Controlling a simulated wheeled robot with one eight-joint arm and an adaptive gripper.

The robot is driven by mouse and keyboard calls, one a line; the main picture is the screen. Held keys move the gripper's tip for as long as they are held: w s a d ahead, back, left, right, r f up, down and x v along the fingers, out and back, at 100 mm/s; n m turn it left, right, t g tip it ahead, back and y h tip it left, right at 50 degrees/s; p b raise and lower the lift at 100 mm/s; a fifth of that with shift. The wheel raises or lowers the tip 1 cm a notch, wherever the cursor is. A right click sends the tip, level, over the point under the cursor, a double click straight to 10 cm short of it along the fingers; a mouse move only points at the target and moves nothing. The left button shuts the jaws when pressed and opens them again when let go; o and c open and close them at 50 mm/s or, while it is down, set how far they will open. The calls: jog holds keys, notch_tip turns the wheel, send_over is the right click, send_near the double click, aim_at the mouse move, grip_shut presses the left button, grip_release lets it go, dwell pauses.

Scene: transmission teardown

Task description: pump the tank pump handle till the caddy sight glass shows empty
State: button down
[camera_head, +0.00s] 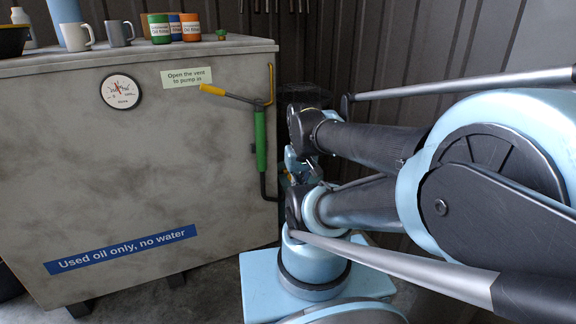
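The tank pump (261,140) has a green body and is mounted on the right of the tank's front face. Its yellow-tipped handle (226,95) reaches left from the top of the pump, sloping slightly up to its tip. My arm folds back toward the tank, and its wrist is to the right of the pump. My gripper (308,168) seems to hang below the wrist, small and partly hidden by my arm links. I cannot tell whether its fingers are open or hold anything. It is apart from the handle. I cannot make out the caddy or its sight glass.
Mugs (118,33), oil filters (160,28) and other items stand on top. A corrugated wall (345,45) is behind my arm.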

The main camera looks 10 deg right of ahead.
jog(key=w+a+r+y, duration=0.1)
jog(key=w+a+r, duration=0.4)
jog(key=w+r, duration=0.5)
jog(key=w+a+r+n+y, duration=0.1)
jog(key=w+a+r, duration=0.5)
jog(key=r, duration=1.1)
jog(key=w+a+r+n+g+y, duration=0.1)
jog(key=w+a+r+y, duration=0.2)
jog(key=w+r, duration=1)
jog(key=shift+w+a+r, duration=0.4)
jog(key=shift+w+a, duration=0.1)
jog(key=shift+a, duration=0.65)
jog(key=x, duration=1.4)
jog(key=shift+a, duration=0.1)
jog(key=shift+f, duration=0.1)
